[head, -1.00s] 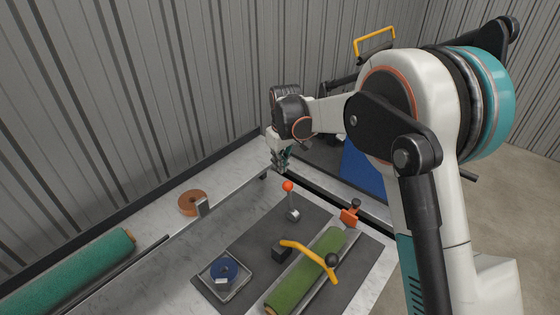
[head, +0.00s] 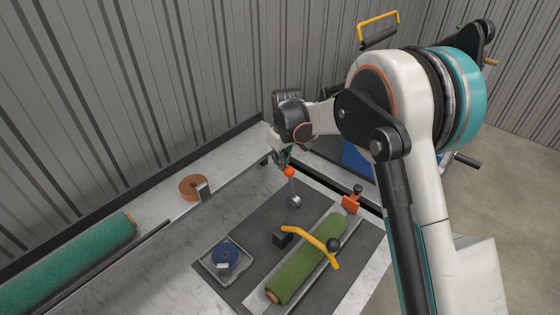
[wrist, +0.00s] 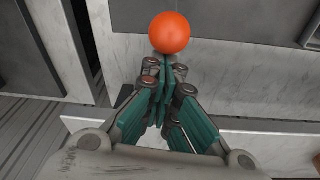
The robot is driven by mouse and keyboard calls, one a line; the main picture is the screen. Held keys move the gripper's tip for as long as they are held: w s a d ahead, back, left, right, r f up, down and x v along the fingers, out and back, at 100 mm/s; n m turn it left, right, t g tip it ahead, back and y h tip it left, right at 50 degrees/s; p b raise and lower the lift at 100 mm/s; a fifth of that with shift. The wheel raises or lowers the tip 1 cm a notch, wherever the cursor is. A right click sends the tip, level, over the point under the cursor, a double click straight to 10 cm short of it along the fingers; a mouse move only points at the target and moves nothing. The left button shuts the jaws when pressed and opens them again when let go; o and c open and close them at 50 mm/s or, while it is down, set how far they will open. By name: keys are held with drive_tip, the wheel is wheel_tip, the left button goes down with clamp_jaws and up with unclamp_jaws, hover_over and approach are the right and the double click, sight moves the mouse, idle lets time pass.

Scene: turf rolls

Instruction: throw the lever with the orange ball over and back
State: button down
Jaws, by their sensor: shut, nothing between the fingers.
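The orange ball (head: 289,172) tops a thin lever that rises from a small grey base (head: 295,201) on the dark mat. In the wrist view the orange ball (wrist: 169,33) is just beyond my fingertips, and the lever's rod is mostly hidden below it. My gripper (head: 283,158) is at the ball, on its far side in the head view. In the wrist view my gripper (wrist: 166,68) has its teal fingers together, with nothing between them. Whether the fingertips touch the ball I cannot tell.
A green turf roll (head: 307,260) lies on the mat (head: 255,225) under a yellow bar (head: 312,243) with a black knob. A square tray (head: 207,265) holds a blue roll of tape (head: 226,254). A brown ring (head: 193,186) and a teal roll (head: 70,262) lie left.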

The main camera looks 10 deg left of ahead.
drive_tip(key=shift+s+d+r+t+y+b, duration=0.3)
drive_tip(key=shift+s+d+y, duration=0.15)
drive_tip(key=shift+d, duration=0.2)
drive_tip(key=shift+s+d+r+t+y+b, duration=0.15)
drive_tip(key=shift+s+d+t+y+b, duration=0.15)
drive_tip(key=shift+d+y, duration=0.25)
drive_tip(key=s+d+f+t+y+b, duration=0.1)
drive_tip(key=s+d+t+y+b, duration=0.2)
drive_tip(key=d, duration=0.7)
drive_tip(key=shift+s+y+b, duration=1.3)
drive_tip(key=shift+s+b, duration=0.2)
drive_tip(key=shift+b, duration=0.9)
drive_tip(key=shift+s+d+f, duration=0.1)
drive_tip(key=shift+d+f, duration=0.05)
drive_tip(key=shift+f, duration=0.05)
